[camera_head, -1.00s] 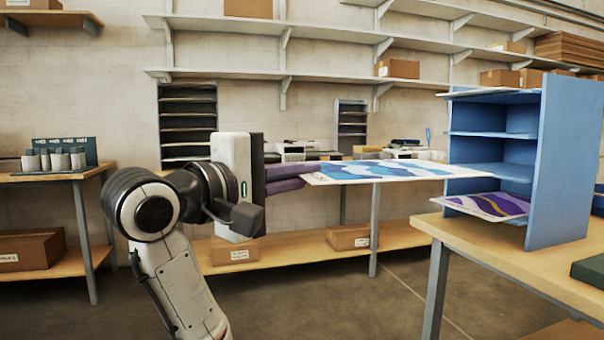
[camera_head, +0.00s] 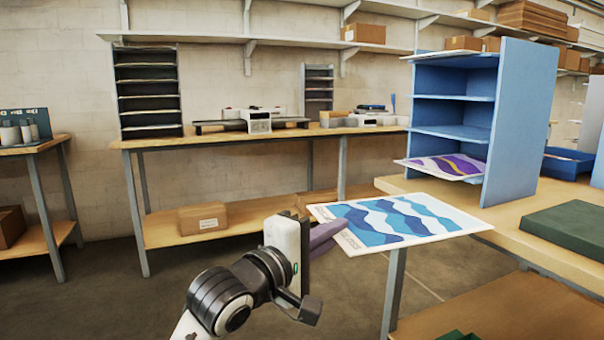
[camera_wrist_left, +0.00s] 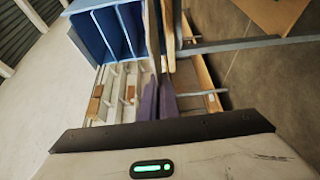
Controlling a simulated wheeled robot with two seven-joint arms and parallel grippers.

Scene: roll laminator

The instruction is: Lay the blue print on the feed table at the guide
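The blue print (camera_head: 400,220), a white sheet with blue and light-blue waves, is held out roughly level in the air in the head view. My left gripper (camera_head: 328,236) is shut on its left edge, with purple fingers. In the left wrist view the fingers (camera_wrist_left: 157,100) are close together; the print is hard to make out edge-on there. The roll laminator (camera_head: 258,121) stands on the back table, with dark flat sections on both sides. The guide is too small to tell. My right gripper is not in view.
A blue shelf unit (camera_head: 520,120) with a purple print (camera_head: 445,166) in its lower compartment stands on the right wooden table (camera_head: 400,186). A dark green slab (camera_head: 565,232) lies there too. The back table (camera_head: 185,140) holds other equipment right of the laminator. Open floor lies between the tables.

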